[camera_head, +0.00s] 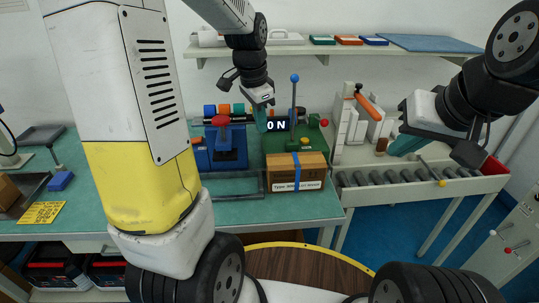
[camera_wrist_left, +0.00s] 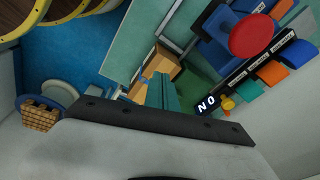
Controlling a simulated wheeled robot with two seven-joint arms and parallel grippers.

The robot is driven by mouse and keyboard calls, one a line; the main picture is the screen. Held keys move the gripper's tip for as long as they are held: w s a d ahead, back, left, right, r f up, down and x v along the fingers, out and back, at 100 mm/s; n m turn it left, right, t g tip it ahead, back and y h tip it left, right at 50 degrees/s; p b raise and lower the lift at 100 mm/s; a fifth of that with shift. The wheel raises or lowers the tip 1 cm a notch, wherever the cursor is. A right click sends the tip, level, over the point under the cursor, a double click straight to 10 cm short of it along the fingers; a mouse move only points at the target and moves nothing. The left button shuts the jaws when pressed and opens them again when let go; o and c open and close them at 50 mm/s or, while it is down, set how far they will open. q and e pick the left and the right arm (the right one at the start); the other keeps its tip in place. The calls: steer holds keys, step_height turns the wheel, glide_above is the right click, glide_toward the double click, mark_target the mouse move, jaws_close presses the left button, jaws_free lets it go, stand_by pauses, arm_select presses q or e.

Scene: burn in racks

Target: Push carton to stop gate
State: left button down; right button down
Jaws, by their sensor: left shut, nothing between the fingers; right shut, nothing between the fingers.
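The brown carton (camera_head: 283,178) with a blue strap and a white label sits upright at the table's right end, just left of the roller conveyor (camera_head: 345,195). It also shows in the left wrist view (camera_wrist_left: 166,66). My left gripper (camera_head: 262,120) is shut and empty, above and behind the carton, apart from it. Its teal fingers show in the wrist view (camera_wrist_left: 162,92). My right gripper (camera_head: 400,147) is shut and empty above the rollers, right of the carton. I cannot tell for sure which part is the stop gate; a red piece (camera_head: 492,167) is at the conveyor's far right end.
A green fixture (camera_head: 280,143) with a blue-knobbed lever (camera_head: 294,90) stands behind the carton. A blue fixture (camera_head: 228,150) with a red knob is to its left. A white unit with an orange handle (camera_head: 368,106) stands behind the conveyor.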

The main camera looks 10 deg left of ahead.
arm_select(q)
steer(key=w+f+m, duration=0.1)
steer(key=w+f, duration=0.1)
steer(key=f, duration=0.5)
steer(key=w+f+m+g, duration=0.1)
steer(key=f+m, duration=0.1)
steer(key=f, duration=0.4)
steer(key=w+a+f+m+g, duration=0.1)
steer(key=w+f, duration=0.1)
steer(key=f, duration=0.5)
steer(key=shift+w+a+f+y, duration=0.1)
steer(key=shift+w+f+y, duration=0.25)
steer(key=shift+y, duration=0.05)
